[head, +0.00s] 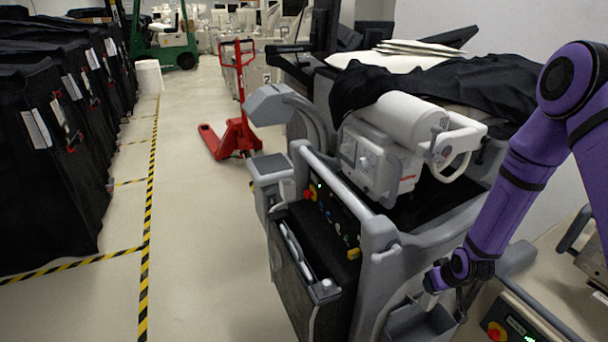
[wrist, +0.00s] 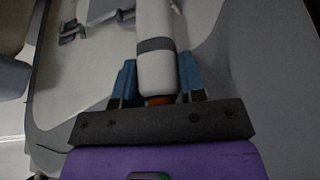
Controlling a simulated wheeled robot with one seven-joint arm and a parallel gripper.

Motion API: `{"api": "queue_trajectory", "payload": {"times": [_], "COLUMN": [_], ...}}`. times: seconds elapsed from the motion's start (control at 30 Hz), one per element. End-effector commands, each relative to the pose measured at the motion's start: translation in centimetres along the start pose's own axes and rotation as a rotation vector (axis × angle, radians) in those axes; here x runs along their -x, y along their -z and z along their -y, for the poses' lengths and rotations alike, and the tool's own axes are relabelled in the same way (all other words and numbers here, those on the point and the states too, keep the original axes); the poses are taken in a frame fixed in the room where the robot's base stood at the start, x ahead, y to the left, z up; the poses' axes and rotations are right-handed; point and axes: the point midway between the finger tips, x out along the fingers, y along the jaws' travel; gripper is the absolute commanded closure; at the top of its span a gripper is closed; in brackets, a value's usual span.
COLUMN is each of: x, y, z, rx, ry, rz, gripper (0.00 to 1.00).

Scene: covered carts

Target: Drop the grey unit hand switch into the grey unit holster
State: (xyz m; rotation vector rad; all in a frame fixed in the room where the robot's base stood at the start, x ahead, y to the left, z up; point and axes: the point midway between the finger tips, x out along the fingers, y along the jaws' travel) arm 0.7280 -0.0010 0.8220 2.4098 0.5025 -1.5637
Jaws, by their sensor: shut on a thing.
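My gripper (head: 437,281) is at the lower right of the head view, close to the near end of the grey unit. In the wrist view its two blue fingers (wrist: 157,82) are shut on the hand switch (wrist: 155,52), a pale grey rod with a darker band and an orange-red part at its near end. In the head view the switch is small and hard to make out. A grey open-topped pocket, which looks like the holster (head: 408,326), is on the unit's near end, just below and left of my gripper. Its inside is partly hidden.
The grey unit (head: 377,240) has a rail, control buttons and a black drape on top. Another unit with a red button (head: 497,331) stands at the lower right. Black covered carts (head: 45,170) line the left. A red pallet truck (head: 235,135) stands behind. The taped floor between is clear.

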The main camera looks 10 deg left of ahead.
Motion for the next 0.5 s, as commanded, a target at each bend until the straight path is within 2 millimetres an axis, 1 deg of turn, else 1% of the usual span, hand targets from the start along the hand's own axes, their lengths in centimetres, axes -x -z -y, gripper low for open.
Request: {"api": "queue_trajectory", "payload": {"times": [0.17, 0.3, 0.4, 0.5], "x": [2.7, 5.5, 7.1, 8.2], "y": [1.5, 2.5, 3.0, 3.3], "z": [-2.7, -5.0, -6.2, -6.9], "rx": [-0.11, -0.228, -0.3, -0.35], "ry": [-0.064, -0.118, -0.143, -0.159], "rz": [-0.001, 0.0, 0.0, -0.002], "gripper": [0.89, 0.89, 0.89, 0.89]}}
